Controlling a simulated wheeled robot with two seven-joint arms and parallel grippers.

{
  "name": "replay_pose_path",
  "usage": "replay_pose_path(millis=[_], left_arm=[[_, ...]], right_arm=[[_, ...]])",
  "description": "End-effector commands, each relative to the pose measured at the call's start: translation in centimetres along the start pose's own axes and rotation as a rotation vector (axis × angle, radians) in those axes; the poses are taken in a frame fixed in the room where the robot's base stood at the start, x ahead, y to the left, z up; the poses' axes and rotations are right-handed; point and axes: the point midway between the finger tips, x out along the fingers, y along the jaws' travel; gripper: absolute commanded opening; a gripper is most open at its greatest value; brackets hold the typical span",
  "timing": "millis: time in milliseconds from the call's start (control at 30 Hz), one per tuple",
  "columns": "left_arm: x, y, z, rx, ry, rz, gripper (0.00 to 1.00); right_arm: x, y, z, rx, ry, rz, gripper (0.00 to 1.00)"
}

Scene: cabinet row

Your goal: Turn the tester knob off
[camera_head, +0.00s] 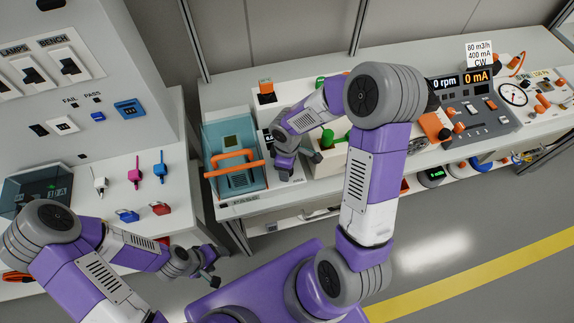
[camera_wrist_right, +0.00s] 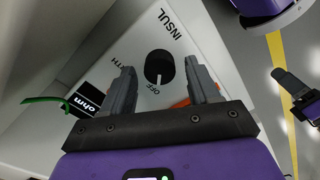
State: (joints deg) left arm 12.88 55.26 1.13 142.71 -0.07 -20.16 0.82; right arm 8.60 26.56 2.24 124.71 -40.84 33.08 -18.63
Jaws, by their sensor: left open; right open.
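The tester's black round knob (camera_wrist_right: 158,65) shows in the right wrist view on a pale panel with the labels INSUL, OFF and part of a word ending in TH. My right gripper (camera_wrist_right: 157,72) is open, with one finger on each side of the knob in the picture; contact is not clear. My left gripper (camera_head: 208,267) is open and empty, low over the floor.
A teal case with an orange handle (camera_head: 236,172) stands left of my right gripper. A dark ohm display (camera_wrist_right: 88,101) and a green lead (camera_wrist_right: 45,100) are near the knob. A switch panel (camera_head: 50,70) is at left. Meters (camera_head: 468,105) fill the right bench.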

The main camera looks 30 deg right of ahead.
Motion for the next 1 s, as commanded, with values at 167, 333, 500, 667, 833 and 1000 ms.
replay_pose_path(millis=[167,333,500,667,833,1000], left_arm=[[-0.3,0.1,0.0,0.000,0.000,0.000,0.64],[-1.2,0.5,0.1,0.000,0.000,0.000,0.64],[-1.9,0.7,0.1,0.000,0.000,0.000,0.64],[-2.2,0.8,0.1,0.000,0.000,0.000,0.64],[-2.1,0.8,0.1,0.000,0.000,0.000,0.64],[-2.1,0.8,0.1,0.000,0.000,0.000,0.64]], right_arm=[[-0.8,0.0,0.0,0.002,0.001,0.001,0.60],[-3.7,0.1,-0.1,0.001,0.003,0.003,0.60],[-6.3,0.1,0.0,0.001,0.002,0.003,0.60],[-7.5,0.0,0.0,-0.001,0.001,0.001,0.60],[-7.6,0.0,0.0,-0.001,0.000,0.000,0.60],[-7.6,0.0,0.0,-0.001,0.000,0.000,0.60]])
